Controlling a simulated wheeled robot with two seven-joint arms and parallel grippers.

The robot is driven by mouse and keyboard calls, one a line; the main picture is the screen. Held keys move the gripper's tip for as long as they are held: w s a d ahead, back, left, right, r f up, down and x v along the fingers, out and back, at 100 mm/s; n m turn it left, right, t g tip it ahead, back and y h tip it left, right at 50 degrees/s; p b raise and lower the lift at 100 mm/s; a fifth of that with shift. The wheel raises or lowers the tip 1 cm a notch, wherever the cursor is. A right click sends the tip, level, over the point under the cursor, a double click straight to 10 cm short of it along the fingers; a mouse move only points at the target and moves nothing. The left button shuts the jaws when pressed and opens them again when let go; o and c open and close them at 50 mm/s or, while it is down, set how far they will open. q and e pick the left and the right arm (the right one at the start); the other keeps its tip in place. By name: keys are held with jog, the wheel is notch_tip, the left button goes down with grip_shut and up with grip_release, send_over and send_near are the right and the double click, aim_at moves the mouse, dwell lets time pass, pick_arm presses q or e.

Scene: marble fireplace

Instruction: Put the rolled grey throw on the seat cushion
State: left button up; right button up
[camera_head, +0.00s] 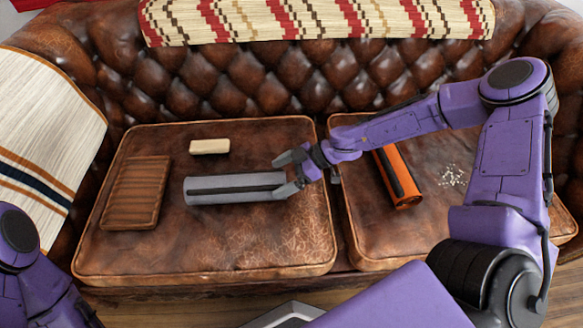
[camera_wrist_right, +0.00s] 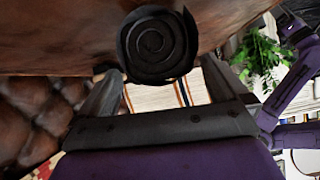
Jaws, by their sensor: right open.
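The rolled grey throw (camera_head: 232,187) lies on its side on the left seat cushion (camera_head: 245,250), its length running left to right. My right gripper (camera_head: 281,176) is open at the throw's right end, with one finger towards the back and one towards the front of it. In the right wrist view the throw's dark spiral end (camera_wrist_right: 155,45) shows at the top, between the spread fingers of my right gripper (camera_wrist_right: 160,78). I cannot tell whether the fingers touch it. My left arm shows at the lower left, but its gripper is not in view.
A brown slatted tray (camera_head: 136,193) and a cream block (camera_head: 209,146) lie on the left cushion. An orange and black cylinder (camera_head: 400,180) and white crumbs (camera_head: 453,175) lie on the right cushion (camera_head: 375,235). The tufted sofa back (camera_head: 255,80) rises behind.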

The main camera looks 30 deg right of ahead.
jog(key=p+v, duration=0.4)
jog(key=v, duration=0.7)
